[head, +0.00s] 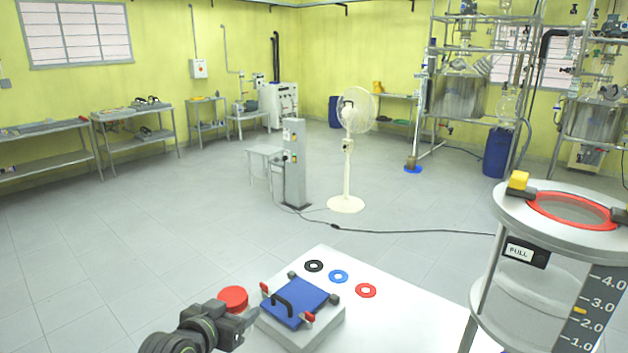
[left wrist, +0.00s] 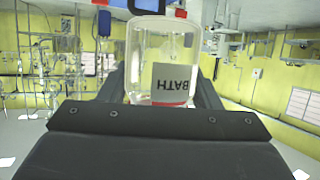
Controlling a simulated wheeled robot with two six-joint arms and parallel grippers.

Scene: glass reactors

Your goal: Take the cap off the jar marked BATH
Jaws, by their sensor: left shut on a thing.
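The clear jar marked BATH (left wrist: 148,52) sits between the fingers of my left gripper in the left wrist view, its label upside down in that picture. My left gripper (head: 246,322) is shut on the jar. It comes in at the bottom of the head view, and a round red cap (head: 233,298) shows just beyond it. The jar's body is hidden behind my gripper in the head view. In the left wrist view my gripper covers the cap end, where a red strip shows. My right gripper is not in view.
A white table (head: 405,325) holds a grey box with a blue top (head: 312,303), a black handle and red clamps. Black (head: 314,266), blue (head: 338,276) and red (head: 366,290) rings lie behind it. A large vessel (head: 541,285) stands at right.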

